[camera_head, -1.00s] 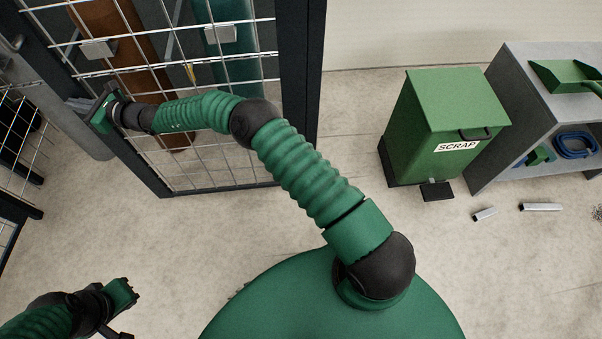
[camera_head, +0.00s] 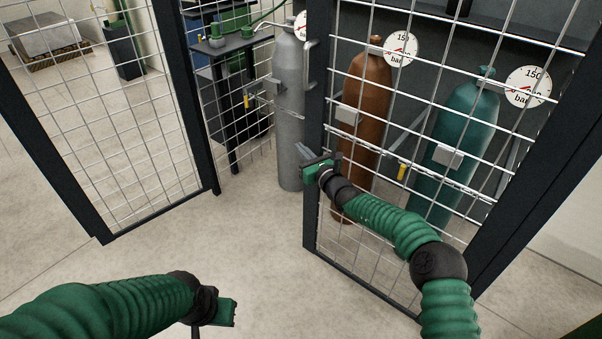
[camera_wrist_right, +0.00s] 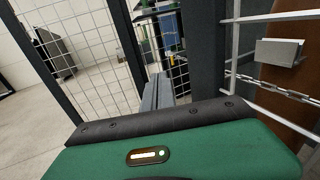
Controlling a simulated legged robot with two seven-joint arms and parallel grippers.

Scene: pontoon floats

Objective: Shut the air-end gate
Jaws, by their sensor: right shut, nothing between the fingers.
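A mesh gate (camera_head: 313,215) with a dark frame stands at centre right in the head view, in front of the brown and teal cylinders. A grey pull handle (camera_head: 309,62) is on its left upright. My right gripper (camera_head: 312,165) is shut and empty at that upright; contact is unclear. In the wrist view its grey fingers (camera_wrist_right: 158,92) point forward beside the dark upright (camera_wrist_right: 205,50). A second mesh leaf or panel (camera_head: 195,120) stands at left, with a gap between. No label shows which is the air end. My left gripper (camera_head: 225,311) is low at left, its jaws unclear.
A grey cylinder (camera_head: 289,120) stands in the gap. A brown cylinder (camera_head: 366,95) and a teal cylinder (camera_head: 470,115) stand behind the right mesh, with round gauges above. A bench (camera_head: 232,45) is behind the gap. The floor in front (camera_head: 255,240) is clear.

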